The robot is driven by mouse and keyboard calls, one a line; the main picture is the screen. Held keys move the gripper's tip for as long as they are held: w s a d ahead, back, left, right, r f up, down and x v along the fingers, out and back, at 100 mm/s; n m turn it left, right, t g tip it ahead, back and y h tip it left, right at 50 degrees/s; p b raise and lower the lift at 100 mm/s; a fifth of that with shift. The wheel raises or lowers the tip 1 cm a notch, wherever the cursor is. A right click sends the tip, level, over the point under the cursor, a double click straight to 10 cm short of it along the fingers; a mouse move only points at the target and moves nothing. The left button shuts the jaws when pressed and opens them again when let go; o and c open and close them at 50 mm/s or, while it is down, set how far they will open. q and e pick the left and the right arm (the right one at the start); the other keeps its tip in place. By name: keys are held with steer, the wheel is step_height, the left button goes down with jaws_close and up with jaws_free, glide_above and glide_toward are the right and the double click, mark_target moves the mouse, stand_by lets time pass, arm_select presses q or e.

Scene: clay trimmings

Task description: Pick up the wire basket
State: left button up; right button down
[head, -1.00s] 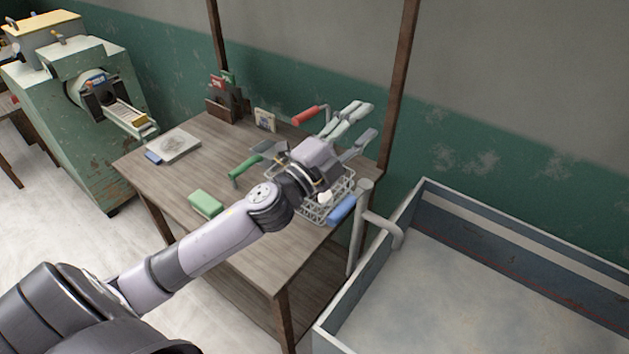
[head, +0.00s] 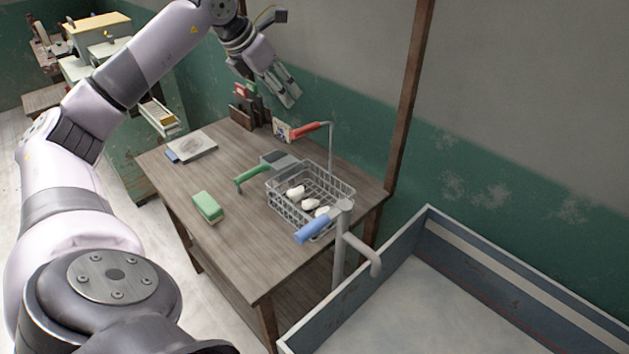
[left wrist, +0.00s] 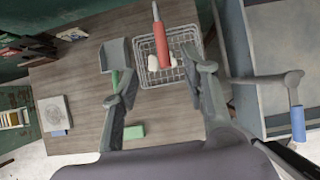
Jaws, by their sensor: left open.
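The wire basket (head: 276,203) stands on the wooden table and holds several pale lumps (head: 308,204). A thin bent rod with a red grip (head: 305,130) rises by the basket's far side; I cannot tell whether it joins the basket. In the left wrist view the red grip (left wrist: 161,42) crosses over the basket (left wrist: 183,92). My left gripper (head: 288,94) is open and empty, raised above the back of the table, behind and left of the basket and apart from it. My right gripper is not in view.
A grey-bladed tool with a green handle (head: 251,176) lies just left of the basket. A green block (head: 208,207) and a pale slab (head: 192,147) lie further left. A grey pipe with a blue handle (head: 312,230) stands close in front, beside a large trough (head: 430,212). A wooden post (head: 408,100) rises at the right.

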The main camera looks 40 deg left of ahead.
arm_select(q)
steer(key=p, duration=0.3)
glide_toward(308, 125)
steer(key=x, duration=0.5)
steer(key=shift+w, duration=0.2)
steer(key=shift+w+f, duration=0.2)
steer(key=shift+f, duration=0.25)
steer(key=p+x, duration=0.2)
steer(key=x, duration=0.2)
steer(key=shift+f, duration=0.2)
steer(key=shift+w+a+f, duration=0.1)
steer(key=shift+w+f, duration=0.1)
steer(key=shift+f, duration=0.1)
steer(key=shift+s, duration=0.1)
steer(key=shift+c, duration=0.3)
steer(key=shift+r, duration=0.1)
steer(key=shift+c, duration=0.6)
jaws_close()
